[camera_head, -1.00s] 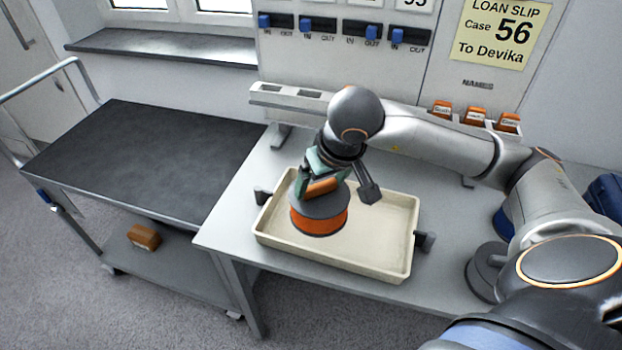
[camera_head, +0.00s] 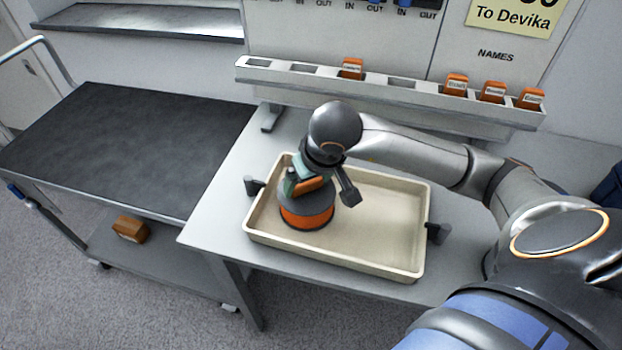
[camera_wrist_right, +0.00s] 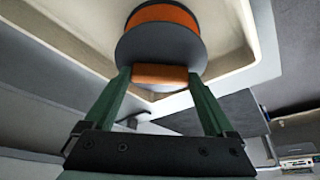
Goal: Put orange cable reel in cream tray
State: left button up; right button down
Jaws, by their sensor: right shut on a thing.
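The orange cable reel (camera_head: 306,217) has dark grey flanges and an orange grip block on top. It is inside the left part of the cream tray (camera_head: 385,262), low over or on the tray floor; I cannot tell if it touches. My right gripper (camera_head: 305,184) is shut on the reel's orange block from above. In the right wrist view the reel (camera_wrist_right: 163,45) is beyond the green fingers of the gripper (camera_wrist_right: 160,76), which close on its block, with the cream tray (camera_wrist_right: 235,45) around it. My left gripper is not in view.
The tray stands on a light grey bench (camera_head: 215,215) and has dark side handles. A dark-topped cart (camera_head: 120,145) is at the left, with an orange-brown block (camera_head: 131,228) on its lower shelf. A rack (camera_head: 385,93) with orange name tags runs behind. The tray's right part is empty.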

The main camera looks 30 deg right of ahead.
grip_release()
jog(key=shift+r, duration=0.25)
jog(key=p+v, duration=0.1)
jog(key=v, duration=1)
jog(key=shift+s+r, duration=0.25)
jog(key=shift+r, duration=0.05)
jog(key=shift+a, duration=0.1)
